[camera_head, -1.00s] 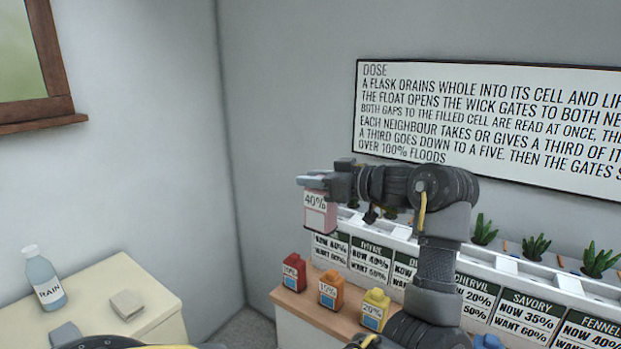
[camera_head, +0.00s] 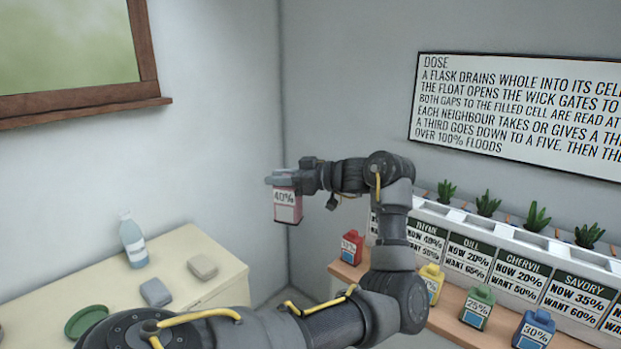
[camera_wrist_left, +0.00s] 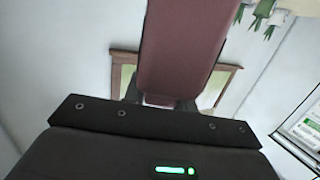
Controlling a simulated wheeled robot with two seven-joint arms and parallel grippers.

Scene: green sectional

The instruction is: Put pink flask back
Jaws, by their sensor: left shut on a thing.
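The pink flask (camera_head: 288,206), labelled 40%, hangs upright in the air in the head view. My left gripper (camera_head: 283,178) is shut on its top. In the left wrist view the flask's pink body (camera_wrist_left: 188,45) fills the upper middle. Below and right of it, a red flask (camera_head: 351,246), a yellow flask (camera_head: 432,281), a green flask (camera_head: 478,306) labelled 25% and a blue flask (camera_head: 534,329) labelled 30% stand on a wooden shelf (camera_head: 456,300). My left arm hides part of the shelf. My right gripper is not in view.
A white planter (camera_head: 510,233) with labelled cells and small plants stands behind the shelf flasks. A cream cabinet (camera_head: 110,298) at left holds a clear bottle (camera_head: 133,243), two small blocks (camera_head: 203,266) and a green dish (camera_head: 86,321). A sign (camera_head: 520,110) hangs on the wall.

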